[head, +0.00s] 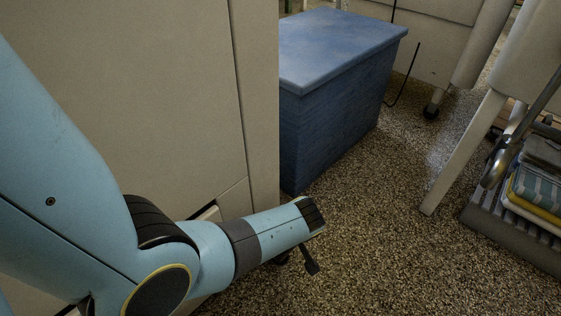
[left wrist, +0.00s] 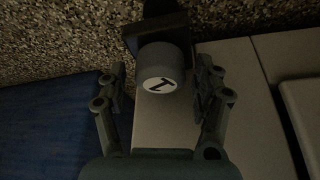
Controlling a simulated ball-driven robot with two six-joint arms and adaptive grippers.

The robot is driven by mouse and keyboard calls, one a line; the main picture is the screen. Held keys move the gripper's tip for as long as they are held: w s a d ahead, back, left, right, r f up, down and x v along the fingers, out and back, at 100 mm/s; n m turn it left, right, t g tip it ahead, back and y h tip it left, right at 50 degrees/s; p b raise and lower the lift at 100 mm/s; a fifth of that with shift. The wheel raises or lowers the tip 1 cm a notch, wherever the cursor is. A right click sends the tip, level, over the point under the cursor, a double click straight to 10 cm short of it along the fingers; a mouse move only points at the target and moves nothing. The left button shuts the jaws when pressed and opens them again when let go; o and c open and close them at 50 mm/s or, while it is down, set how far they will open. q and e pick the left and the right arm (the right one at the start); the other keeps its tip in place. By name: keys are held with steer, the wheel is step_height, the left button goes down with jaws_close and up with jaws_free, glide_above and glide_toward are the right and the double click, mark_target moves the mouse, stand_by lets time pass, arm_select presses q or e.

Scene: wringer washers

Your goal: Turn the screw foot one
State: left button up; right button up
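In the left wrist view, screw foot one (left wrist: 165,57) is a short grey cylinder with a round white label and a black "1", seen rotated. A dark square plate (left wrist: 148,33) is just beyond it, with a black part at the top edge. My left gripper (left wrist: 160,74) is open, one finger on each side of the cylinder, with visible gaps on both sides. My right gripper is in neither view.
A blue box with a lid (head: 335,100) stands just beyond my left arm. Another washer's splayed leg (head: 465,150) and a grey slatted rack (head: 515,235) with folded cloths (head: 535,190) are at right. The speckled floor between is clear.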

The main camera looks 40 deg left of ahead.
arm_select(q)
steer(key=shift+r, duration=0.1)
step_height(320, 180, up, 10)
steer(key=shift+f, duration=0.1)
stand_by(0.6)
steer(key=shift+s, duration=0.1)
stand_by(0.4)
